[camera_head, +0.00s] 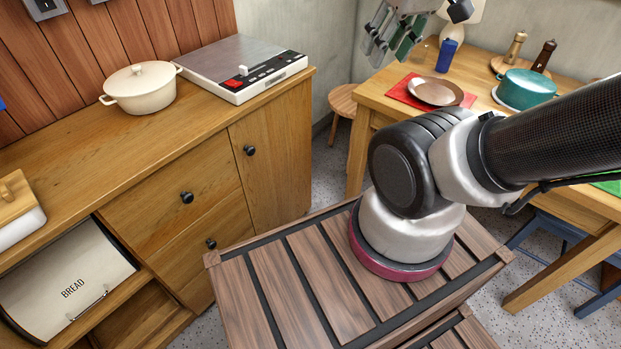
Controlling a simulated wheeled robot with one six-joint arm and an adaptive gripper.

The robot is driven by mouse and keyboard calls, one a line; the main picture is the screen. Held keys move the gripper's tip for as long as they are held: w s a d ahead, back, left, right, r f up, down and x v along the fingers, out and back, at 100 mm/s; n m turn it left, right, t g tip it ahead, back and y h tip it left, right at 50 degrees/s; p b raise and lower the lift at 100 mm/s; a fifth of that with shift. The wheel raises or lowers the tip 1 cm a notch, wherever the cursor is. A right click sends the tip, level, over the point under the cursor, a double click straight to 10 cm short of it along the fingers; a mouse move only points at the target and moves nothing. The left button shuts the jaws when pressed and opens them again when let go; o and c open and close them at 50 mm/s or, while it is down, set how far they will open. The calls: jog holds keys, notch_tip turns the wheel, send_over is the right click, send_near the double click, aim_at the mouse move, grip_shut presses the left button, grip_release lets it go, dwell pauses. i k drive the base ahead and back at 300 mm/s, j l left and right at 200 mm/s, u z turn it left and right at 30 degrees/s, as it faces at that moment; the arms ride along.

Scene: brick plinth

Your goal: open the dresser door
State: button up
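The wooden dresser (90,137) stands along the left wall. Its door (275,160) is at the right end of the front and appears closed, flush with the frame. A round black knob (250,150) sits near the door's upper left corner. My gripper (393,40) is at the top of the view, partly cut off by the frame edge. It is up and to the right of the door, well apart from the knob. Its fingers look spread with a gap between them, and nothing shows in them.
Two drawers with black knobs (187,197) and a bread box (68,285) are left of the door. A cream pot (140,87) and a hotplate (240,68) stand on top. A laid table (371,92) and stool (343,100) are right. Some speckled floor (325,170) is clear.

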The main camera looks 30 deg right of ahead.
aim_at(270, 145)
jog(key=j+z, duration=0.3)
jog(key=k+j+z, duration=0.3)
jog(key=j+z, duration=0.35)
